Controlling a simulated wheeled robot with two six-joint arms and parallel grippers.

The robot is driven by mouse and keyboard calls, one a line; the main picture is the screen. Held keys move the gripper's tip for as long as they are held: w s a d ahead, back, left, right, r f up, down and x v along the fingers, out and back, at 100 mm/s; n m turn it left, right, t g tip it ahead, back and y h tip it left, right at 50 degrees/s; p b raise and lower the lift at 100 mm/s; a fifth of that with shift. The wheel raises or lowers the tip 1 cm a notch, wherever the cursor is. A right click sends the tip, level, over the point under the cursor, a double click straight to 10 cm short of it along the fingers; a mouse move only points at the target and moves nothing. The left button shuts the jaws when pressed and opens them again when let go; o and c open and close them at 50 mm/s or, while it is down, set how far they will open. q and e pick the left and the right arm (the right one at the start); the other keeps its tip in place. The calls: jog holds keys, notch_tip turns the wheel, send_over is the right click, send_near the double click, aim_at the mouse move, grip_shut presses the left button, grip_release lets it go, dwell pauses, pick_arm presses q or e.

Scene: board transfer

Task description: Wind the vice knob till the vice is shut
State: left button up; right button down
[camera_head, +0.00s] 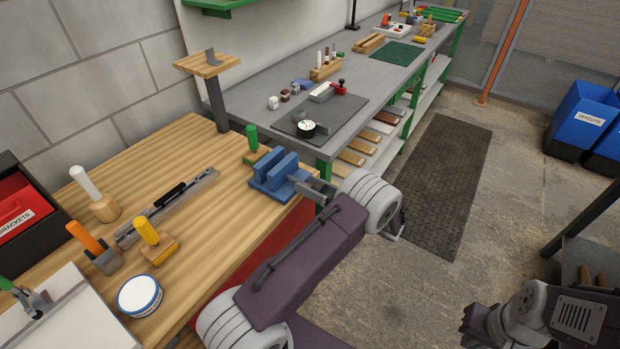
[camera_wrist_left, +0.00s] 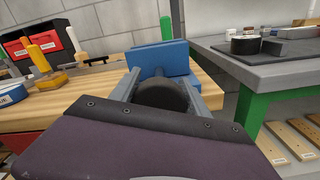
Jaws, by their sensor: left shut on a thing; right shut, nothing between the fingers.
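The blue vice (camera_head: 277,178) stands at the right edge of the wooden bench. Its two upright jaws show a gap between them in the head view. In the left wrist view the blue vice (camera_wrist_left: 160,58) is straight ahead, just past the knob. My left gripper (camera_head: 318,188) is shut on the dark round vice knob (camera_wrist_left: 163,95), with one finger on either side of it. The knob is hidden in the head view. My right gripper (camera_head: 470,320) is at the lower right, away from the bench; its fingers are hard to make out.
A green-handled tool (camera_head: 252,138) stands close behind the vice. Other handled tools and a round tin (camera_head: 140,296) are on the left of the bench. A grey table (camera_head: 245,88) with a dark mat stands behind. The floor to the right is mostly clear.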

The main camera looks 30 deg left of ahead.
pick_arm(q)
jog(key=shift+w+f+m+p, duration=0.15)
jog(key=shift+m+p, duration=0.85)
jog(key=shift+m, duration=2.1)
jog(key=shift+f+m+p, duration=0.2)
jog(key=shift+m+p, duration=0.75)
jog(key=shift+m, duration=2.15)
jog(key=o, duration=1.3)
